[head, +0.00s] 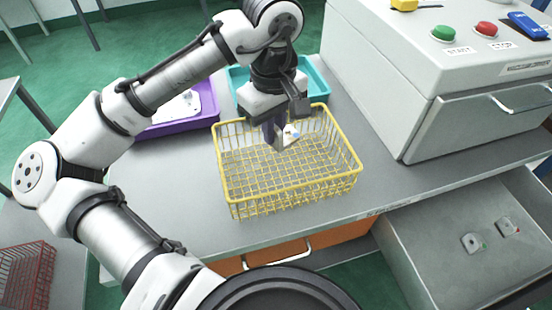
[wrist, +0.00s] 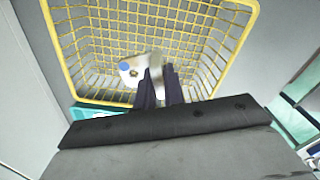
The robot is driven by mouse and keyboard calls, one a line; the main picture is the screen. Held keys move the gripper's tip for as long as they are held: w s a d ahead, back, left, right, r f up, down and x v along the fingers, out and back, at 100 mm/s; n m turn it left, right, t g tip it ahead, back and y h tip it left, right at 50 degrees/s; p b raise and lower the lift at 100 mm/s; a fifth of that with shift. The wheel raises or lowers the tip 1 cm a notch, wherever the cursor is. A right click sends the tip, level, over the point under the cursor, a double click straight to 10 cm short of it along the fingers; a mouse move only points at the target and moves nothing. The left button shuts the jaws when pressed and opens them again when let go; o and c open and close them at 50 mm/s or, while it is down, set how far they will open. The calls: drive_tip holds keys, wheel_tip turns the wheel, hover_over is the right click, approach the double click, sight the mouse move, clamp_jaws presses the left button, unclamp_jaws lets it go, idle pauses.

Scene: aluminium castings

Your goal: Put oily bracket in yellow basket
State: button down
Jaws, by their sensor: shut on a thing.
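The yellow wire basket (head: 290,170) stands on the grey worktop and looks empty inside. My gripper (head: 280,140) points down into the back part of the basket, above its floor. It is shut on the bracket (head: 290,134), a small pale metal piece with a blue spot. In the wrist view the bracket (wrist: 133,70) shows between and beyond the dark fingers (wrist: 160,85), against the mesh of the yellow basket (wrist: 52,45). The fingers hide part of the bracket. I cannot tell whether it touches the mesh.
A purple tray (head: 205,113) with pale pieces stands left of the basket, and a teal tray (head: 318,75) behind it. A grey machine (head: 430,100) with buttons stands at right. Below it, an open drawer (head: 440,250) holds two small brackets (head: 472,242). A red basket (head: 30,275) is at lower left.

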wheel_tip(320, 180, down, 10)
drive_tip(key=shift+s+r, duration=0.1)
idle(0.4)
drive_tip(key=shift+f+b, duration=0.25)
drive_tip(key=shift+b, duration=0.05)
drive_tip(key=c, duration=1.5)
unclamp_jaws()
wheel_tip(320, 180, up, 12)
drive_tip(key=shift+r+p, duration=0.25)
drive_tip(key=shift+p, duration=0.15)
